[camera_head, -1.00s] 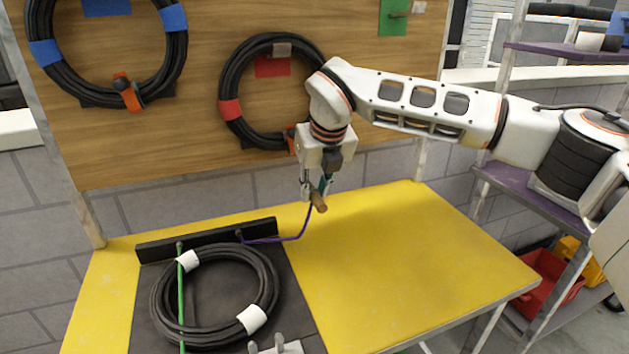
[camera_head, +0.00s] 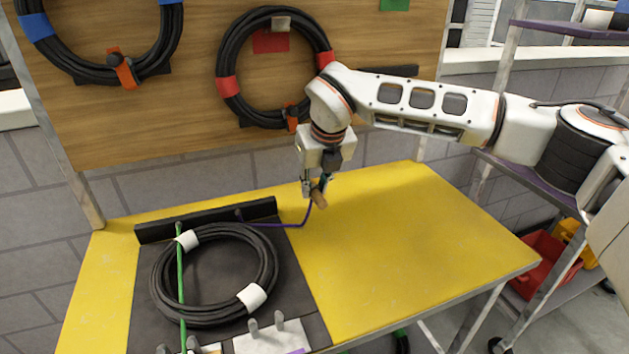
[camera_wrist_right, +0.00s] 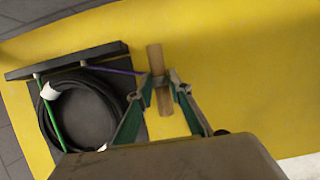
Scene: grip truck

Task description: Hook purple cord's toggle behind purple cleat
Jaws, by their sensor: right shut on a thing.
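My right gripper (camera_head: 316,189) is shut on the wooden toggle (camera_head: 319,199) of the purple cord, above the yellow table. In the right wrist view the toggle (camera_wrist_right: 155,66) sits between the two green-sided fingers (camera_wrist_right: 162,88). The purple cord (camera_head: 285,225) runs from the toggle left to a peg on the black bar (camera_head: 205,220). A coil of black cable (camera_head: 215,275) lies on the dark mat in front of the bar. Grey cleat prongs (camera_head: 265,324) stand on pale plates at the mat's front edge; a bit of purple (camera_head: 297,351) shows at the bottom edge. My left gripper is not in view.
A green cord (camera_head: 181,290) stretches over the coil's left side toward the front. The yellow table top (camera_head: 410,260) is clear to the right. A wooden board with two hung cable coils (camera_head: 272,68) stands behind. A shelf with red and yellow bins (camera_head: 545,262) is at right.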

